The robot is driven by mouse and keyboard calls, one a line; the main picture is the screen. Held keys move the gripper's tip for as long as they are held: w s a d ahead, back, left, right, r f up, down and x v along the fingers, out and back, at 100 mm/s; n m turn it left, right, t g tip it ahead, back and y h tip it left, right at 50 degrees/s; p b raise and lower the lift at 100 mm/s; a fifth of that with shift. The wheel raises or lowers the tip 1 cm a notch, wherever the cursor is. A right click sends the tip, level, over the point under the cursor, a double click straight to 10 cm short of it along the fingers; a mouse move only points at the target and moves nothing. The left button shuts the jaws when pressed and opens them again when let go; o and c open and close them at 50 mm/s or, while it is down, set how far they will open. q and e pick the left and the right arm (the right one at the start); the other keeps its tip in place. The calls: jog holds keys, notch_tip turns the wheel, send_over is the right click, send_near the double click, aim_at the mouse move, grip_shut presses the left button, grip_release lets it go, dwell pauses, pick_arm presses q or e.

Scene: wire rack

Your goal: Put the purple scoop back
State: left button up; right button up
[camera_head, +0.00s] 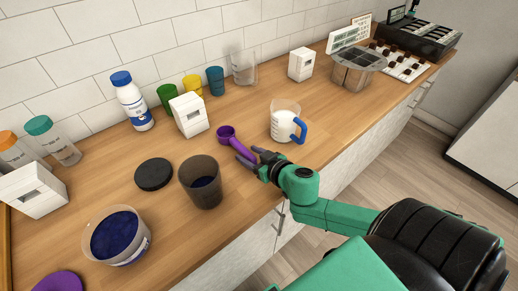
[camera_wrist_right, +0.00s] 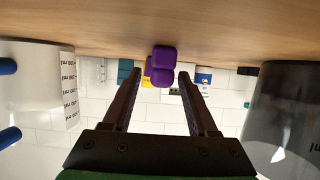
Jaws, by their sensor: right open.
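The purple scoop (camera_head: 232,138) lies on the wooden counter, its bowl toward the wall and its handle toward my right gripper (camera_head: 249,154). In the right wrist view the purple scoop (camera_wrist_right: 162,64) shows just beyond and between the fingertips. My right gripper (camera_wrist_right: 158,78) is open and empty, low over the counter at the scoop's handle end. I cannot tell whether a finger touches it. A clear tub (camera_head: 137,251) with dark blue contents stands open at the front left. A purple lid (camera_head: 58,284) lies at the bottom left edge. My left gripper is not in view.
A smoky cup (camera_head: 201,188) stands left of my right gripper, and a measuring jug (camera_head: 284,121) with a blue handle stands to its right. A black lid (camera_head: 153,174) lies left of the cup. A white box (camera_head: 189,116) and several coloured cups stand behind the scoop.

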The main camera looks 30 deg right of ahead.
jog(key=v, duration=1.2)
jog(key=shift+w, duration=0.1)
